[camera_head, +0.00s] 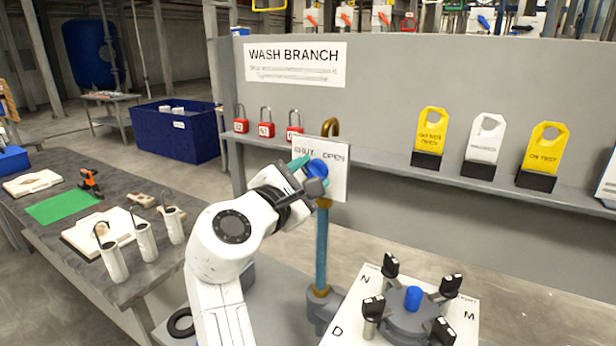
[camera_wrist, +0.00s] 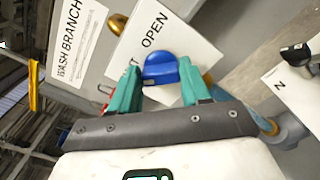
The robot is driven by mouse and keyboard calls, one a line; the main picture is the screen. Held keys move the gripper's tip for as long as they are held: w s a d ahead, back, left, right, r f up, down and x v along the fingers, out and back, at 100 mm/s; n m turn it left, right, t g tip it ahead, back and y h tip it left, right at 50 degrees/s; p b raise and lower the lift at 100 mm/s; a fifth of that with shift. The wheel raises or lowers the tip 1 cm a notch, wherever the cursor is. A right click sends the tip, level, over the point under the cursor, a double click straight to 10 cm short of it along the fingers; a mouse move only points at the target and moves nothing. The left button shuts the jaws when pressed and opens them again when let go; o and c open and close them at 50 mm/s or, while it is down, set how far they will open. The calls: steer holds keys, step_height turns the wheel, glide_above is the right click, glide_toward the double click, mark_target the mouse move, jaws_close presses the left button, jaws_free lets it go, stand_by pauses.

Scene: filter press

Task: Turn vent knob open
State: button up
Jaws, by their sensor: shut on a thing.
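The blue vent knob (camera_head: 317,168) sits in front of a white plate (camera_head: 337,183) marked SHUT and OPEN, on a blue standpipe (camera_head: 321,248) with a brass bend at its top. My gripper (camera_head: 309,174) reaches it from the left and is shut on the knob. In the wrist view the knob (camera_wrist: 160,68) lies between the teal fingers of my gripper (camera_wrist: 160,84). The word OPEN shows on the plate (camera_wrist: 186,52) beyond it, and SHUT is mostly hidden. I cannot tell from the pictures how far the knob is turned.
A grey panel with a WASH BRANCH sign (camera_head: 296,64) stands behind. Its ledge holds red padlocks (camera_head: 265,130) and yellow and white tags (camera_head: 430,132). A white plate with a dark hub and black clamps (camera_head: 408,316) stands low right. A workbench (camera_head: 45,236) is at left.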

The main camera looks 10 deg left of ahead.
steer(key=shift+c, duration=0.8)
steer(key=shift+d+f+m+b, duration=0.1)
steer(key=shift+m+b, duration=0.2)
steer(key=shift+f+m+b, duration=0.2)
steer(key=shift+m+b, duration=2.1)
steer(key=shift+m, duration=0.55)
steer(key=shift+f+m+b, duration=0.2)
steer(key=shift+m+b, duration=2.05)
steer(key=shift+m, duration=0.65)
steer(key=shift+f+m+b, duration=0.2)
steer(key=shift+m+b, duration=2.1)
steer(key=shift+m, duration=0.55)
steer(key=o, duration=1.1)
steer(key=shift+r, duration=0.15)
steer(key=shift+c, duration=0.2)
